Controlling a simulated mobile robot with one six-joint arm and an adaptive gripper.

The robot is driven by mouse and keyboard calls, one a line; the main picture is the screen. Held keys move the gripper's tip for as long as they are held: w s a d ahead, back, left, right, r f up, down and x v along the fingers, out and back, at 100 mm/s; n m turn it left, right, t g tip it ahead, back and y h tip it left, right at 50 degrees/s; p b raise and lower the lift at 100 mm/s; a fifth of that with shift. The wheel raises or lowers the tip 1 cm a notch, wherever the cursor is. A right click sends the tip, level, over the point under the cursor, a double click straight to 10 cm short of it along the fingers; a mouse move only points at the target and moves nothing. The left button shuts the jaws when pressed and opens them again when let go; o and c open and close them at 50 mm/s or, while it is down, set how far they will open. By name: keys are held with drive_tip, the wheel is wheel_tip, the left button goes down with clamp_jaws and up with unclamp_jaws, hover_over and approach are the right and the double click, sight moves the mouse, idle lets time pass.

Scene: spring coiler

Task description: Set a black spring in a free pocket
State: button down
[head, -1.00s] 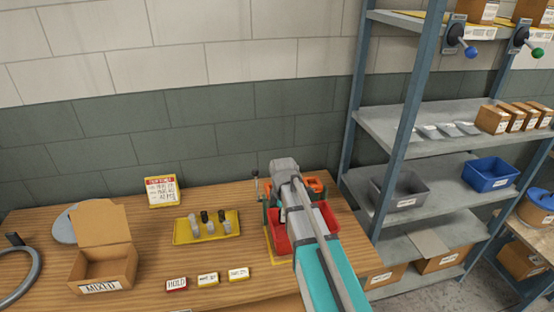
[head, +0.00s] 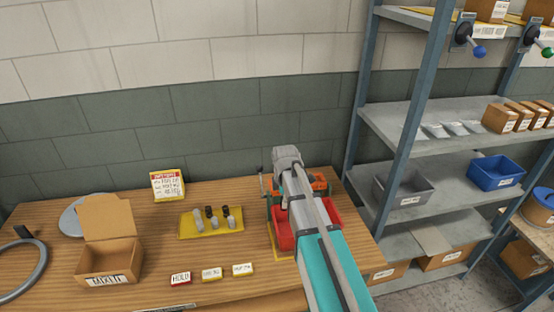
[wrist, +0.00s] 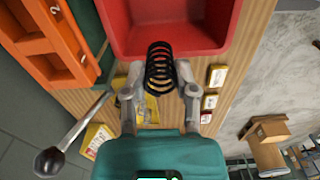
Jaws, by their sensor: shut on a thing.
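My gripper (wrist: 160,80) is shut on a black spring (wrist: 159,58), its fingers on either side of the coils in the wrist view. The spring overlaps the near rim of the red bin (wrist: 205,48) in that view; its height over the bin is hard to tell. An orange block with numbered pockets (wrist: 62,38) is at upper left; the pockets in view look empty. In the head view my arm hides the gripper and spring. The yellow tray (head: 187,224) there holds several small grey and black pieces standing upright.
A lever with a black knob (wrist: 50,162) sticks out beside the orange block. The red bin (head: 285,238) stands at the bench's right, near the shelf rack (head: 403,115). An open cardboard box (head: 108,262) and small label blocks (head: 211,274) lie to the left.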

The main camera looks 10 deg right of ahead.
drive_tip(key=w+r+p, duration=0.7)
drive_tip(key=w+r, duration=0.1)
drive_tip(key=w, duration=0.4)
drive_tip(key=shift+d+n, duration=0.15)
drive_tip(key=shift+n, duration=0.15)
drive_tip(key=shift+f, duration=0.1)
drive_tip(key=shift+f+b, duration=3.8)
drive_tip(key=shift+b, duration=0.05)
drive_tip(key=shift+c, duration=1.5)
unclamp_jaws()
